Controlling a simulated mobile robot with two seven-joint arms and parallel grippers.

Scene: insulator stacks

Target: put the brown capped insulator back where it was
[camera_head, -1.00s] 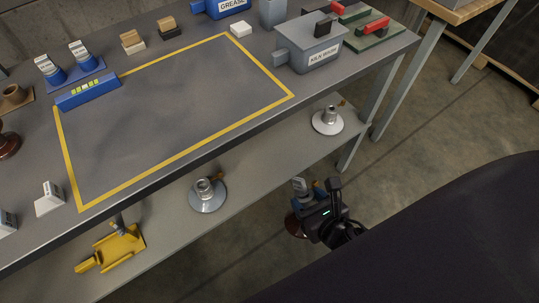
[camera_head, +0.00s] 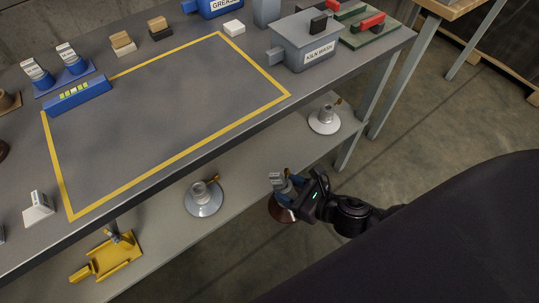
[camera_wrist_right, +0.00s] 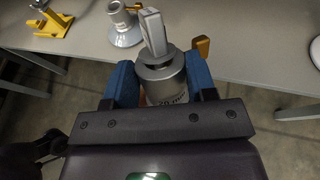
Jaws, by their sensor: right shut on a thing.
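The brown capped insulator (camera_head: 280,210) hangs in my right gripper (camera_head: 285,187) in the head view, with its brown disc below the jaws. It is in front of the lower shelf's (camera_head: 246,172) front edge, between the two insulators standing there. The right wrist view shows its grey metal cap (camera_wrist_right: 163,74) between the blue fingertips (camera_wrist_right: 162,86); its disc is hidden there. A grey insulator (camera_head: 204,199) stands on the shelf to the left, and a white one (camera_head: 324,121) to the right. My left gripper is not in view.
A yellow fixture (camera_head: 107,258) stands at the shelf's left. The tabletop (camera_head: 160,120) above overhangs the shelf's back. Bare shelf lies between the grey and white insulators. A table leg (camera_head: 352,145) stands right of the white insulator.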

